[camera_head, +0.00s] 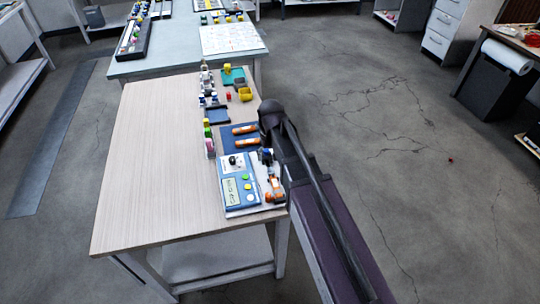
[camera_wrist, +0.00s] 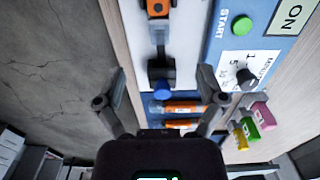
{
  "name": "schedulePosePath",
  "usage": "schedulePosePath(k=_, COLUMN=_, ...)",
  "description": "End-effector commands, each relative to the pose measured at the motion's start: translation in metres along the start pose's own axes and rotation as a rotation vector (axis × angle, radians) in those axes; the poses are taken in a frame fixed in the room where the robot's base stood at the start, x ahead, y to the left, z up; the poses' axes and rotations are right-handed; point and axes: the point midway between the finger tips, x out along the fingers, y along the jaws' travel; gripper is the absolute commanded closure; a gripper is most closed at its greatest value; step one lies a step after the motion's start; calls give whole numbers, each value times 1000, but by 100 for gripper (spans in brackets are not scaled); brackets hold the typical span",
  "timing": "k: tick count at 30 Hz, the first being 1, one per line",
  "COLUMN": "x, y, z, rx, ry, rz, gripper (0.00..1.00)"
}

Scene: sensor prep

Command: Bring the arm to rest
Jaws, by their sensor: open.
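My gripper (camera_wrist: 163,88) is open in the wrist view, its two fingers spread with nothing held between them. Past the fingertips lies an orange and black device with a blue end (camera_wrist: 161,75) on a white plate (camera_wrist: 187,35). I cannot tell the height of the fingers above it. In the head view my arm (camera_head: 300,185) reaches from the lower right to the table's right edge, and hides part of that edge. The orange device (camera_head: 274,188) shows there beside the blue control box (camera_head: 236,185).
The wooden table (camera_head: 150,160) is bare on its left half. Orange cylinders (camera_head: 244,129) lie on a blue mat, with small coloured parts and a yellow bin (camera_head: 245,94) behind. A second table (camera_head: 175,50) stands beyond. Cracked floor (camera_head: 370,110) is open to the right.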

Motion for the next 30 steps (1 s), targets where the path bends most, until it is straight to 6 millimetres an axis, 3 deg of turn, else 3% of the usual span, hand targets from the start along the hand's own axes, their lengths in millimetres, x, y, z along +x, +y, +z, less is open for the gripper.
schedulePosePath(k=8, x=0, y=1, z=0, rx=1, ry=0, rz=0, gripper=11)
schedulePosePath(k=14, x=-8, y=17, z=14, rx=26, ry=0, rz=0, gripper=11)
schedulePosePath(k=20, x=-26, y=57, z=50, rx=90, ry=0, rz=0, gripper=11)
schedulePosePath(k=30, x=-59, y=127, z=131, rx=229, ry=-1, rz=1, gripper=11)
